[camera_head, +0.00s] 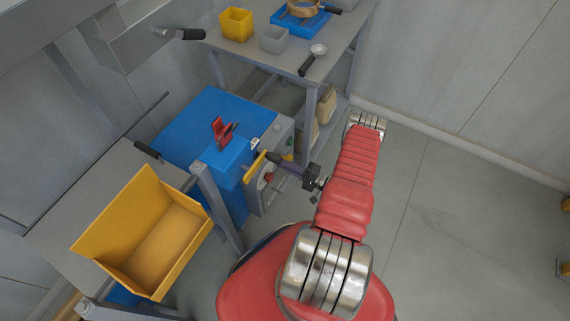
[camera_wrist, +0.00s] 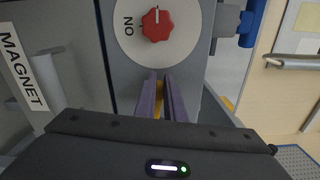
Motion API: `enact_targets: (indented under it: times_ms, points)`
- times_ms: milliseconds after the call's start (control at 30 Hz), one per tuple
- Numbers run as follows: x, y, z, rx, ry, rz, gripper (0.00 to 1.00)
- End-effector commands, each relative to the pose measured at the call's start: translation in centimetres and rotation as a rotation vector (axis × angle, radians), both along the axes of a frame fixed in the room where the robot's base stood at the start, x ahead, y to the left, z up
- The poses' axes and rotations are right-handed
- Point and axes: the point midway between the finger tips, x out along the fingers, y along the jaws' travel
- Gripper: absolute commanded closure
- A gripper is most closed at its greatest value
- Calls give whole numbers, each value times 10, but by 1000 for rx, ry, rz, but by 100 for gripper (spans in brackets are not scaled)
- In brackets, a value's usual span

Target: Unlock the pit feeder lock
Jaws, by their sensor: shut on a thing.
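My gripper (camera_head: 273,157) is at the grey front panel (camera_head: 284,137) of a blue machine, shut on a yellow handle (camera_head: 255,166). In the wrist view my gripper (camera_wrist: 166,78) has its two dark purple fingers close together, with a little yellow between them; the fingers hide most of what they hold. No label naming the pit feeder lock is readable. A red knob (camera_wrist: 158,24) on a pale round plate marked ON, seen upside down, sits just beyond the fingertips.
A red lever (camera_head: 221,131) stands on the blue machine (camera_head: 203,110). A yellow bin (camera_head: 163,243) is at the lower left. A grey table (camera_head: 288,54) with small containers stands behind. A MAGNET label (camera_wrist: 23,67) is left in the wrist view. Floor at right is mostly clear.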

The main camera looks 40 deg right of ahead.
Motion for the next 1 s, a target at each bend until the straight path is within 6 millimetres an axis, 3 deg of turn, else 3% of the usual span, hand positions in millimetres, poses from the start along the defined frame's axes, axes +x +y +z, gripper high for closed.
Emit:
enact_targets:
  times_ms: [333, 800, 833, 1000]
  points:
    - [-2, 4, -7, -131, -42, 4, 100]
    - [-2, 5, -9, -145, -44, 4, 100]
    - [-3, 5, -9, -145, -44, 4, 88]
    - [-2, 4, -8, -146, -46, 3, 76]
